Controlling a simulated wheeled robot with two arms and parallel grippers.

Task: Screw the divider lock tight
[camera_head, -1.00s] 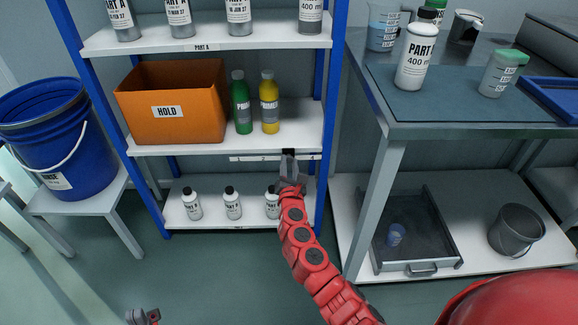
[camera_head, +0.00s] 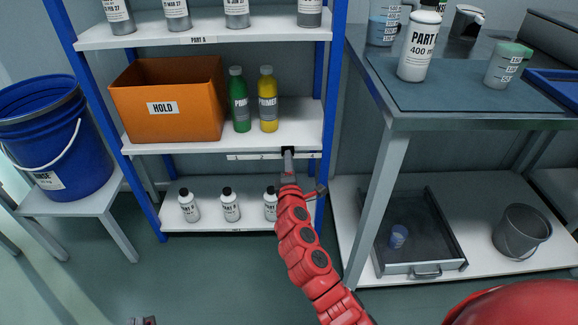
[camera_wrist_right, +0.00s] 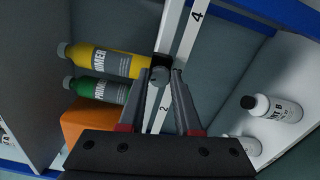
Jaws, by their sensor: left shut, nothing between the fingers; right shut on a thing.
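The divider lock (camera_head: 288,150) is a small black clamp on the white rail below the middle shelf. In the right wrist view its round dark knob (camera_wrist_right: 160,76) sits on the rail (camera_wrist_right: 186,45), which is marked 2 and 4. My right gripper (camera_head: 288,161) reaches up to the lock from below. In the wrist view its fingers (camera_wrist_right: 164,80) lie on either side of the knob and are shut on it; the exact contact is hard to see. My left gripper (camera_head: 143,320) is shut and empty at the bottom edge, mostly cut off.
An orange HOLD bin (camera_head: 168,100), a green bottle (camera_head: 239,100) and a yellow bottle (camera_head: 268,100) stand on the shelf above the rail. White bottles (camera_head: 230,206) stand on the shelf below. A workbench (camera_head: 480,121) is at the right, a blue bucket (camera_head: 55,135) at the left.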

